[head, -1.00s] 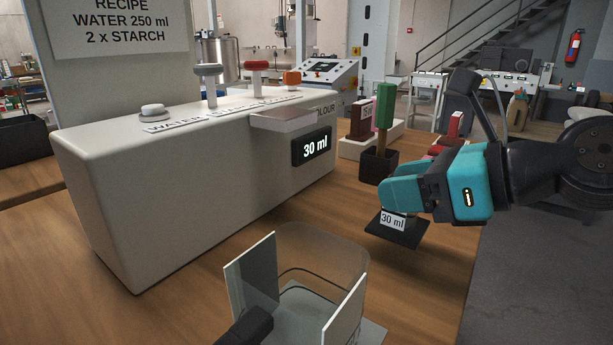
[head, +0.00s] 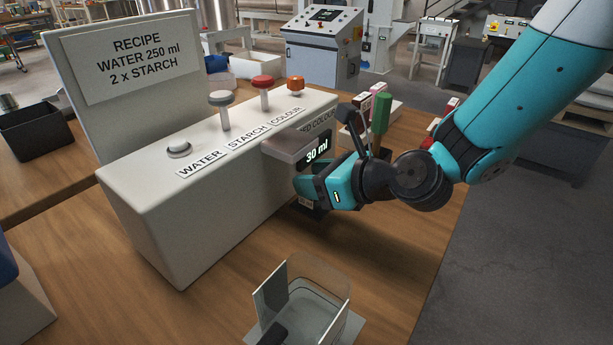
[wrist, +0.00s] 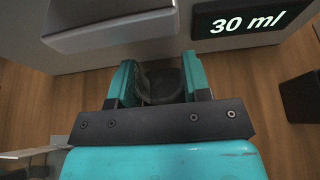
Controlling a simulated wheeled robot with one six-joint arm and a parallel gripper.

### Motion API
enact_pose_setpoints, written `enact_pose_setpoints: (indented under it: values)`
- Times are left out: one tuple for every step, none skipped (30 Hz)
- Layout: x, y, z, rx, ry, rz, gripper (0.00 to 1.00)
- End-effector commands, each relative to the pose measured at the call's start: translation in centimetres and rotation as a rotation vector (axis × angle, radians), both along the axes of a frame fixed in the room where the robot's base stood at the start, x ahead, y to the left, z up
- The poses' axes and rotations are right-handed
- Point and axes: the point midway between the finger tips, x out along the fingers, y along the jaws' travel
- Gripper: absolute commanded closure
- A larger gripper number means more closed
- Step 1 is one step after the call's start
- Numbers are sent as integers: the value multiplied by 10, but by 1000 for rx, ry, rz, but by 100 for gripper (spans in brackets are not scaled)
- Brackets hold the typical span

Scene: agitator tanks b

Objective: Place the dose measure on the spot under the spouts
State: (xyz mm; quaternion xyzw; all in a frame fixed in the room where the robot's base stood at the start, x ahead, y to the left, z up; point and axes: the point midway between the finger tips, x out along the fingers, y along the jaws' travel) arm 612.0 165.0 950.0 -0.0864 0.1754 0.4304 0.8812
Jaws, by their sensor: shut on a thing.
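My gripper (head: 308,185) is shut on the dose measure (head: 312,211), a small dark thing with a white label, mostly hidden by the fingers in the head view. In the wrist view my gripper (wrist: 160,75) has its teal fingers on either side of the dark, round dose measure (wrist: 163,86). It is at the front of the pale dispenser (head: 190,225), close under the jutting spout housing (head: 290,147). The housing also shows in the wrist view (wrist: 110,30). The spot and the spout openings are hidden. I cannot tell whether the measure touches the table.
The display (head: 318,155) reads 30 ml. A clear jug (head: 325,285) stands on the wooden table at the front. A green-handled tool (head: 381,113) and several coloured items stand right of the dispenser, behind my arm. Bare table lies right of the jug.

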Motion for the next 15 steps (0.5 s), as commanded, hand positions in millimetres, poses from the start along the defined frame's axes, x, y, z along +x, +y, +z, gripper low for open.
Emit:
enact_pose_setpoints:
  values:
    - [2,3,0,0,0,1,84]
    - [3,5,0,1,0,1,84]
    - [4,6,0,1,0,1,84]
    - [6,8,1,1,0,1,84]
    - [7,10,1,1,0,1,84]
    - [10,14,1,1,-1,2,84]
    - [10,14,-6,2,2,0,84]
    - [10,13,-14,1,4,-2,84]
    - [10,13,-21,0,5,-3,84]
    - [10,12,-27,0,5,-2,84]
    - [10,12,-31,2,6,-2,84]
    - [10,12,-35,1,3,-2,84]
    - [10,12,-37,1,2,-2,84]
    - [10,12,-37,2,1,-2,84]
    - [10,13,-36,2,0,-2,84]
